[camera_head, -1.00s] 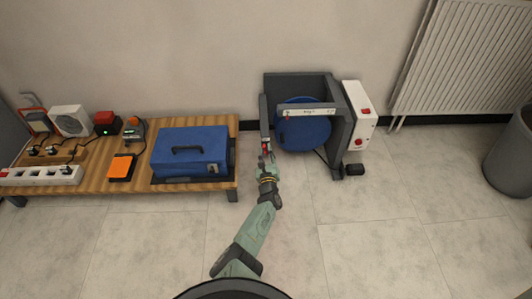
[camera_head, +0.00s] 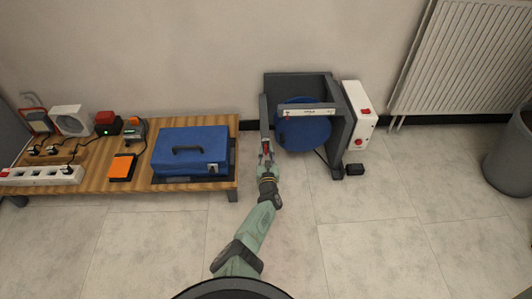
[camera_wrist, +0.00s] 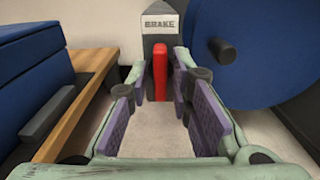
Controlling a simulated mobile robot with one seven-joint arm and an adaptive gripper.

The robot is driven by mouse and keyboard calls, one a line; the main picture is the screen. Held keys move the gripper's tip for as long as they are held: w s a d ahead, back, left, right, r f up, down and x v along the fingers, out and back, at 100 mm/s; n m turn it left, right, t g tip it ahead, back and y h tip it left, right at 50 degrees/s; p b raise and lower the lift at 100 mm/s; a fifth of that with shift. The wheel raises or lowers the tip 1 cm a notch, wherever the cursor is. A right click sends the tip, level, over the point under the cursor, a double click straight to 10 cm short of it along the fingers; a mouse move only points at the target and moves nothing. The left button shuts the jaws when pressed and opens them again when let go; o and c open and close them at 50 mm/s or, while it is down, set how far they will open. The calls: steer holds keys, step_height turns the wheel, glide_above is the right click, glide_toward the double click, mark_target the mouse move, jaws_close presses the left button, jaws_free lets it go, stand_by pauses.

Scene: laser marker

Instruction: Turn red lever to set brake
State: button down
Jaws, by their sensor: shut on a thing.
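The red lever (camera_wrist: 160,72) stands roughly upright in the wrist view, in front of a grey post marked BRAKE (camera_wrist: 160,22). My gripper (camera_wrist: 162,88) has one finger on each side of the lever and is shut on it. The contact between the pads and the lever is hard to make out. In the head view my gripper (camera_head: 267,161) is at the front left of the grey machine frame (camera_head: 346,125), and the lever is mostly hidden by the fingers.
A blue disc (camera_head: 304,132) with a dark knob sits just right of the lever. A wooden bench (camera_head: 90,181) with a blue toolbox (camera_head: 190,150) stands close on the left. A white control box (camera_head: 358,110) is on the machine's right side. The floor in front is clear.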

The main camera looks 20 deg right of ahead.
steer(key=c, duration=1.7)
jaws_free()
